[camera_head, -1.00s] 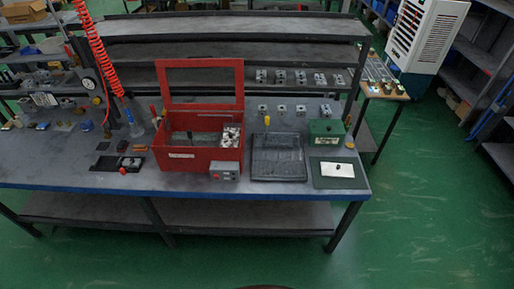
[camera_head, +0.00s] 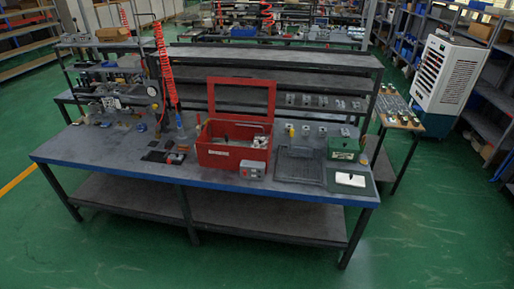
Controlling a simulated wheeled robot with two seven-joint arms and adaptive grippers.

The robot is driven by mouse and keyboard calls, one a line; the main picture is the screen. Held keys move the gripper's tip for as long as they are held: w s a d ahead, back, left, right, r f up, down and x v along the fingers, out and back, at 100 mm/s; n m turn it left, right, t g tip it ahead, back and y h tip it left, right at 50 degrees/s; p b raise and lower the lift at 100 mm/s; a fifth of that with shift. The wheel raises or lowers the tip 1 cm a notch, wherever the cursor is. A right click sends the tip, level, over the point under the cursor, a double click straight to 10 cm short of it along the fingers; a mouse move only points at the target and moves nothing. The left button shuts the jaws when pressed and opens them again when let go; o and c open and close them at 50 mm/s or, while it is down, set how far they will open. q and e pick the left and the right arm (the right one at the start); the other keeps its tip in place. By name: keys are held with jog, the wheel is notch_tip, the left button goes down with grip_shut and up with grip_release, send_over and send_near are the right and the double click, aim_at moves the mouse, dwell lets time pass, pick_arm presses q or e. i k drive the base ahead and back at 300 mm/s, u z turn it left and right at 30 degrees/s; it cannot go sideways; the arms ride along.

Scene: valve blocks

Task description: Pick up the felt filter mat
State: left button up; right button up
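I cannot tell for sure which thing is the felt filter mat. A dark green-grey flat mat (camera_head: 346,190) lies at the right front corner of the workbench, with a white plate (camera_head: 350,179) on it. Small dark flat pieces (camera_head: 155,156) lie left of the red box and are too small to make out. Neither of my grippers is in view.
The blue-edged workbench (camera_head: 110,165) holds an open red box (camera_head: 225,156), a grey control box (camera_head: 252,169), a black ribbed tray (camera_head: 299,166) and a green box (camera_head: 343,146). A side table (camera_head: 397,109) and a white cooler (camera_head: 447,73) stand right. The green floor in front is clear.

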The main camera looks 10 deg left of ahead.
aim_at(260, 143)
jog(key=u, duration=0.7)
jog(key=i, duration=0.65)
jog(key=u, duration=0.9)
jog(key=i, duration=1.5)
jog(key=z, duration=0.5)
